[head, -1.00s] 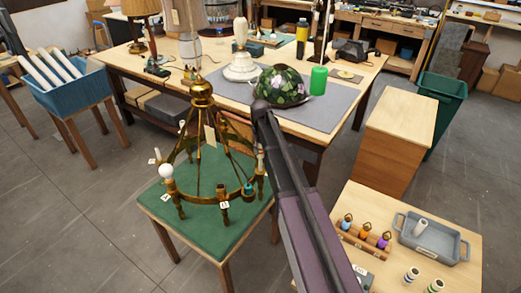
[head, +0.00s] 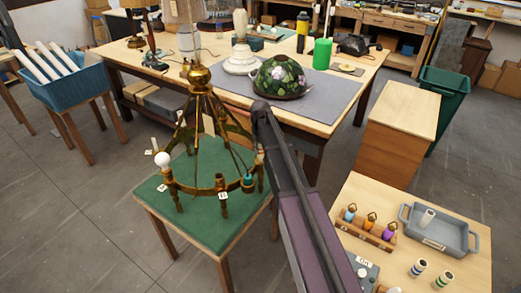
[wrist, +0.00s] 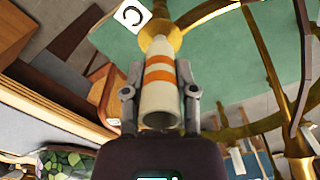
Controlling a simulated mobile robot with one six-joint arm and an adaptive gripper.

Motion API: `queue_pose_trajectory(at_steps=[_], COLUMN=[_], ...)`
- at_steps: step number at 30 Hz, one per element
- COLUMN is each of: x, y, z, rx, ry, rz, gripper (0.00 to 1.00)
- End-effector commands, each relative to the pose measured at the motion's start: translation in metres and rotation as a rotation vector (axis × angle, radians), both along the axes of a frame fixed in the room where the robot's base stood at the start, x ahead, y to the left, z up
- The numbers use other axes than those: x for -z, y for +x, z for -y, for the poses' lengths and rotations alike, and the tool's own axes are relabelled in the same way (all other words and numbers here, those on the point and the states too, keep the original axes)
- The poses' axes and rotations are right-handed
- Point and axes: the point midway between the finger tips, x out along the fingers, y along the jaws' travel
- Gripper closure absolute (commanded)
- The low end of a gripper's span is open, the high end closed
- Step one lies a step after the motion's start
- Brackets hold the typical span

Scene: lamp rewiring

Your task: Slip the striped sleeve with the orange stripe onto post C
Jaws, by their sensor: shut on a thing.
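My gripper (wrist: 160,70) is shut on the white striped sleeve (wrist: 160,98) with orange stripes, one jaw on each side. The sleeve's open near end faces the wrist camera. Its far end lines up with a brass cup (wrist: 165,30) on the chandelier, beside a white tag marked C (wrist: 132,13). Post C itself is hidden, and I cannot tell whether the sleeve is around it. In the head view the brass chandelier (head: 197,78) stands on a green-topped table (head: 205,235); my arm hides the gripper and sleeve there.
A white bulb (head: 162,159) and a teal piece (head: 248,180) sit on the chandelier ring. At right, a side table (head: 455,195) holds a grey tray (head: 465,240), a rack of coloured bulbs (head: 365,232) and loose striped sleeves (head: 418,267). The workbench (head: 345,85) is behind.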

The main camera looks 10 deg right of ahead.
Motion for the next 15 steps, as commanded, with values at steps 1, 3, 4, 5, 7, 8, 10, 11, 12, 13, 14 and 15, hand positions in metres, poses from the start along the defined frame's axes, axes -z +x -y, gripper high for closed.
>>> queue_pose_trajectory(at_steps=[1, 3, 4, 5, 7, 8, 10, 11, 12, 13, 14, 15], x=[0.006, 0.010, 0.011, 0.013, 0.015, 0.016, 0.018, 0.019, 0.020, 0.020, 0.020, 0.021], y=[0.000, 0.000, 0.000, 0.000, 0.000, 0.000, 0.000, 0.000, 0.000, 0.000, 0.000, 0.000], z=[0.000, 0.000, 0.000, 0.000, 0.000, 0.000, 0.000, 0.000, 0.000, 0.000, 0.000, 0.000], rx=[0.000, 0.000, 0.000, 0.000, 0.000, 0.000, 0.000, 0.000, 0.000, 0.000, 0.000, 0.000], ry=[0.000, 0.000, 0.000, 0.000, 0.000, 0.000, 0.000, 0.000, 0.000, 0.000, 0.000, 0.000], rz=[0.000, 0.000, 0.000, 0.000, 0.000, 0.000, 0.000, 0.000, 0.000, 0.000, 0.000, 0.000], gripper=[0.89, 0.89, 0.89, 0.89, 0.89, 0.89, 0.89, 0.89, 0.89, 0.89, 0.89, 0.89])
